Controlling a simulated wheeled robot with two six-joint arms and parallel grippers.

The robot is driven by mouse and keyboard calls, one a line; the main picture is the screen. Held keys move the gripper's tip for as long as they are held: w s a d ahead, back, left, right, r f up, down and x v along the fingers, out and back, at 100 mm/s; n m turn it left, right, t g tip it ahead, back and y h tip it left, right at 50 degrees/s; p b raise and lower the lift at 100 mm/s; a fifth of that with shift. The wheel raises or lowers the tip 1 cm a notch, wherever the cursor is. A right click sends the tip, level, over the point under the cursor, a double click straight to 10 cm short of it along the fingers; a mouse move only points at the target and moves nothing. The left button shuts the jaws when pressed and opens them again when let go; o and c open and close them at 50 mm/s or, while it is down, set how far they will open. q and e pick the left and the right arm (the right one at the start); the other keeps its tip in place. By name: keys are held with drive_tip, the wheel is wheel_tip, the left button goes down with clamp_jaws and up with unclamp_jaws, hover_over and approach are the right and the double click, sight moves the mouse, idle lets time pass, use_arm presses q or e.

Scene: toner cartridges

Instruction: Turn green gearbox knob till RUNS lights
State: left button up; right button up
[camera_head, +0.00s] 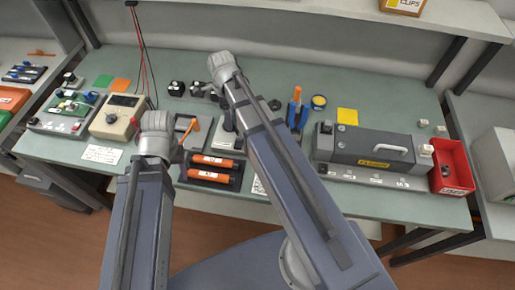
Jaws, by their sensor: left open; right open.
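I cannot make out a green gearbox knob or a RUNS light for certain. A long grey machine (372,148) with a yellow label and a pale handle stands on the bench at the right; its label is too small to read. My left gripper (157,122) is open over the front left-middle of the bench, beside a grey block with an orange lever (190,128). My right gripper (221,66) is open over the back middle of the bench. The wrists hide the fingertips of both, and I see nothing held. My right forearm covers part of the bench middle.
Orange cylinders (211,160) lie in a black tray. A beige meter (117,116) and a board with small parts (68,109) stand left. A red bin (450,166) stands right. A yellow card (347,116) lies behind the machine. The back right of the bench is fairly clear.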

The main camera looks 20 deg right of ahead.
drive_tip(key=shift+r+p, duration=3.2)
drive_tip(key=shift+r, duration=0.25)
drive_tip(key=shift+f, duration=0.1)
drive_tip(key=s+a+n, duration=0.5)
drive_tip(key=s+n, duration=0.2)
drive_tip(key=n, duration=0.5)
drive_tip(key=s+a+n+h, duration=0.1)
drive_tip(key=s+a+n, duration=0.4)
drive_tip(key=n, duration=0.8)
drive_tip(key=shift+s+a, duration=0.25)
drive_tip(key=shift+s, duration=0.9)
